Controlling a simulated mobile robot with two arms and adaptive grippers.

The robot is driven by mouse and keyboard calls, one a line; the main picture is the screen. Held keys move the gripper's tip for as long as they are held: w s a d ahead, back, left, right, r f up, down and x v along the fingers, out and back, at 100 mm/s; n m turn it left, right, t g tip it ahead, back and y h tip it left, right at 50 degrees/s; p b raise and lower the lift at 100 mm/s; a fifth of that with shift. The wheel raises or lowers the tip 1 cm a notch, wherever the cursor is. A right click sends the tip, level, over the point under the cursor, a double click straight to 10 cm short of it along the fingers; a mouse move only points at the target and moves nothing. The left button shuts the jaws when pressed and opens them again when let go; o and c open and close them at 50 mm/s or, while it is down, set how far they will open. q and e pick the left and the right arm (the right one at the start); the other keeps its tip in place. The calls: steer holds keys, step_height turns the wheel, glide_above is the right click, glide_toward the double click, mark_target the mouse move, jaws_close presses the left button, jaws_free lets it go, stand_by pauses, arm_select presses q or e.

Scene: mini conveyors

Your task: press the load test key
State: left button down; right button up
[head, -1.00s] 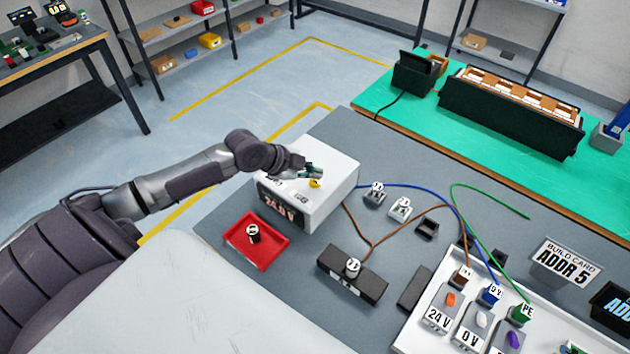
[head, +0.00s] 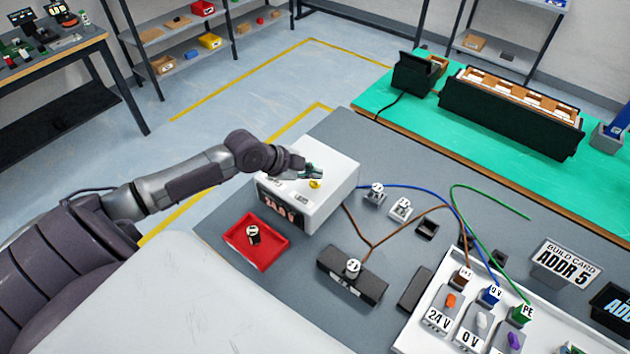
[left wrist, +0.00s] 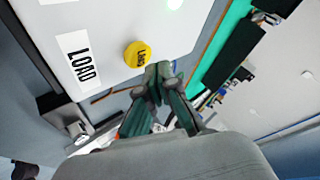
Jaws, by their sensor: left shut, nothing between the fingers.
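The load test key is a round yellow button (head: 315,184) on top of a white box (head: 334,170) whose front display reads 24.0 V. In the left wrist view the yellow button (left wrist: 137,54) carries dark lettering, beside a LOAD label (left wrist: 78,62). My left gripper (head: 314,174) is shut and empty, just above the box top beside the button. In the left wrist view its fingertips (left wrist: 158,72) lie close to the button; I cannot tell whether they touch it. My right gripper is not in view.
A red tray (head: 282,250) with a small part stands left of a black block (head: 372,287). Blue, brown and green wires cross the grey table to a terminal panel (head: 415,335). A green mat (head: 375,95) lies at the back.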

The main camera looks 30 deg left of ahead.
mark_target(313, 183)
arm_select(q)
steer(key=shift+f, duration=0.1)
steer(key=shift+f, duration=0.35)
steer(key=shift+f+b, duration=0.45)
steer(key=shift+b, duration=0.1)
stand_by(0.4)
steer(key=shift+r, duration=0.1)
steer(key=shift+r+p, duration=0.75)
steer(key=shift+r, duration=0.05)
step_height(313, 183, up, 5)
steer(key=p, duration=0.4)
stand_by(0.5)
